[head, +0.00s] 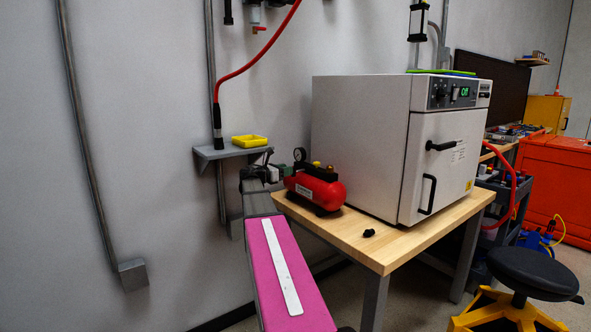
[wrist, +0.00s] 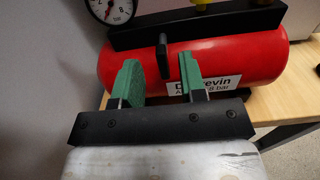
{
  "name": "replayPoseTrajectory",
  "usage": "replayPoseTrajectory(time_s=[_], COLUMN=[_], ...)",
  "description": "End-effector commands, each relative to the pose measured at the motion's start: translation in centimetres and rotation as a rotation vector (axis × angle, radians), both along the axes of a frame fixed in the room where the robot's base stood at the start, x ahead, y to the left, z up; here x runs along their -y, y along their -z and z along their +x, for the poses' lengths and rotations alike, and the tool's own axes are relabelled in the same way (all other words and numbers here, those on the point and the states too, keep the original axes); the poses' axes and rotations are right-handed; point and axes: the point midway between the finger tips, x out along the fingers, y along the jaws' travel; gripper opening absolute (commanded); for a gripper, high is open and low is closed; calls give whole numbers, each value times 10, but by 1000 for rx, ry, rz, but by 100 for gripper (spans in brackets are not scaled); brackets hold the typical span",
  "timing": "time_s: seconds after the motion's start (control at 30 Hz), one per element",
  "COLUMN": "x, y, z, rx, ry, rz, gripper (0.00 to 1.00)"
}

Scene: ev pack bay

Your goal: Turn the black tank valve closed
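The red air tank (head: 318,190) sits on the near left end of the wooden bench, and it fills the upper wrist view (wrist: 232,62). Its black valve (wrist: 163,50) is a small upright lever on the tank's near side, left of the white label. My gripper (wrist: 158,75) is open, with green-padded fingers apart. In the wrist view the lever appears in the gap between the fingertips, touching neither pad; its exact depth is hard to tell. In the head view my gripper (head: 264,172) is at the tank's left end, and the valve cannot be made out clearly there.
A pressure gauge (wrist: 113,8) and a black top bar (wrist: 185,27) sit above the valve. A large white oven (head: 360,140) stands behind the tank. A small black part (head: 369,232) lies on the bench (head: 400,245). A wall shelf (head: 232,152) holds a yellow tray (head: 249,141).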

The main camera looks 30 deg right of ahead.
Motion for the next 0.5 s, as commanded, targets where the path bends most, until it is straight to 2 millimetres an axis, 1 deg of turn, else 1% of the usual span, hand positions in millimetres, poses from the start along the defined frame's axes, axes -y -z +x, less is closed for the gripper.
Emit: replayPoseTrajectory(time_s=[0.03, 0.2, 0.33, 0.5], x=[11, 38, 52, 60], y=[0, 0, 0, 1], z=[2, 4, 5, 5], rx=[0, 1, 1, 2], ry=[3, 2, 0, 0], rz=[1, 1, 1, 1], gripper=[38, 38, 38, 38])
